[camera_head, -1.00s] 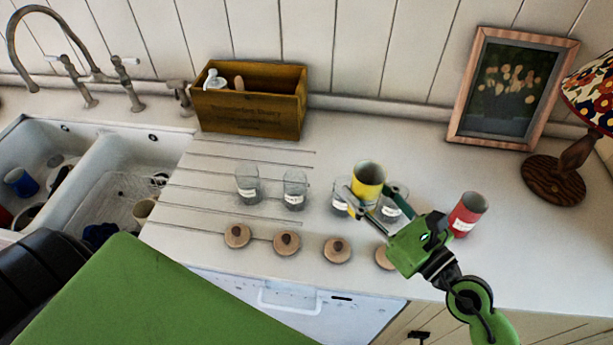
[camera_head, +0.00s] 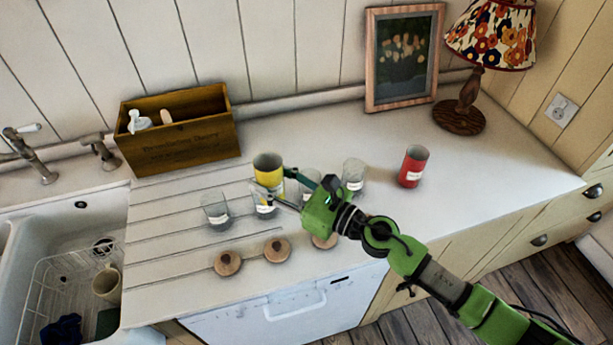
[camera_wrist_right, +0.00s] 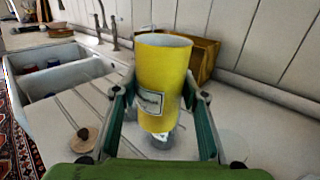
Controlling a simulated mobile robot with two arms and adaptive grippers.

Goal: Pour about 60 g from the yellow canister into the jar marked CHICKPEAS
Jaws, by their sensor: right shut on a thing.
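The yellow canister (camera_head: 268,172) is held upright in my right gripper (camera_head: 272,188), which is shut on it. The canister also fills the middle of the right wrist view (camera_wrist_right: 163,85), between the two fingers. It is above the row of clear jars, at the second jar from the left (camera_head: 263,203), and hides part of it. The leftmost jar (camera_head: 215,209) stands clear; the third (camera_head: 311,184) is partly behind my gripper; the rightmost (camera_head: 354,174) stands farther right. The jars have white labels too small to read, so I cannot tell which says CHICKPEAS. My left gripper is not in view.
A red canister (camera_head: 413,168) stands right of the jars. Round wooden lids (camera_head: 228,263) lie in front of them. A wooden box (camera_head: 180,137) stands behind, a framed picture (camera_head: 403,60) and lamp (camera_head: 461,118) at the back right. The sink (camera_head: 62,265) is left.

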